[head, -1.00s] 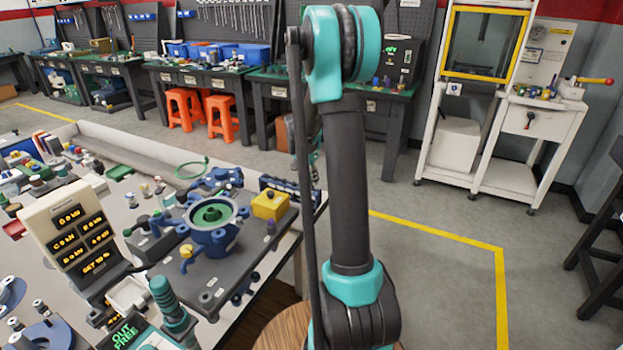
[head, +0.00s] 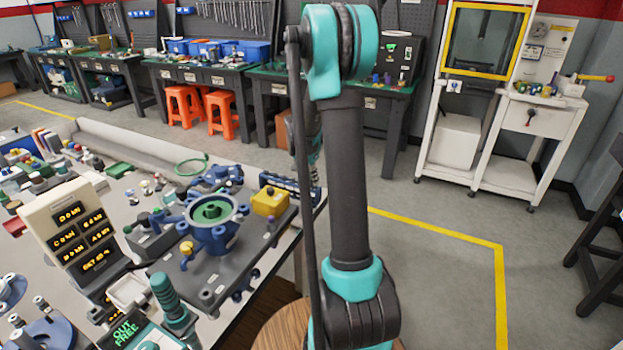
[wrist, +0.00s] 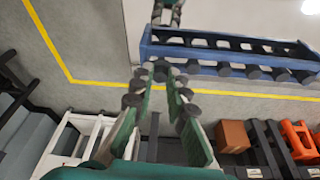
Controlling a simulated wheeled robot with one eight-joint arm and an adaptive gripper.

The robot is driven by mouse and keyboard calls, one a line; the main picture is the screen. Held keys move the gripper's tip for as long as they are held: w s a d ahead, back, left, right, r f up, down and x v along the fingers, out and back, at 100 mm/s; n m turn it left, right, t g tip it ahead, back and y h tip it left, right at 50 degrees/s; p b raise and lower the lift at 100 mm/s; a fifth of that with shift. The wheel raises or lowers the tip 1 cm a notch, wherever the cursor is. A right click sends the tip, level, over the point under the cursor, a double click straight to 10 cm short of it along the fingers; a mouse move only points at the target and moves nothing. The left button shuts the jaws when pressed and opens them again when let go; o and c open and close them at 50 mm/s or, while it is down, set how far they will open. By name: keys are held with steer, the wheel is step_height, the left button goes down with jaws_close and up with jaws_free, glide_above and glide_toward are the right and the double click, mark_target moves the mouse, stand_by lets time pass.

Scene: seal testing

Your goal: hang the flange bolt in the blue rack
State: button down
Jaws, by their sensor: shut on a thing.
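The blue rack (wrist: 228,62) spans the upper right of the wrist view, with a row of dark round-ended pieces along its near side. In the head view the rack (head: 290,189) stands at the table's far right edge, partly behind my arm. My gripper (wrist: 160,78) points up in the wrist view, its green-padded fingers closing toward their tips. It is shut on the flange bolt (wrist: 160,69), a small dark piece of which only the end shows, close to the rack's left end. I cannot tell whether bolt and rack touch. My arm mostly hides the gripper in the head view.
A blue flange fixture (head: 212,220) and a yellow block (head: 269,201) sit on a grey plate left of the rack. A beige display panel (head: 78,222) stands at the left. Floor right of the table is open. A cardboard box (wrist: 233,135) shows in the wrist view.

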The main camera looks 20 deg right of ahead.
steer(key=shift+f, duration=0.25)
steer(key=c, duration=1.4)
jaws_free()
steer(key=shift+r, duration=2.5)
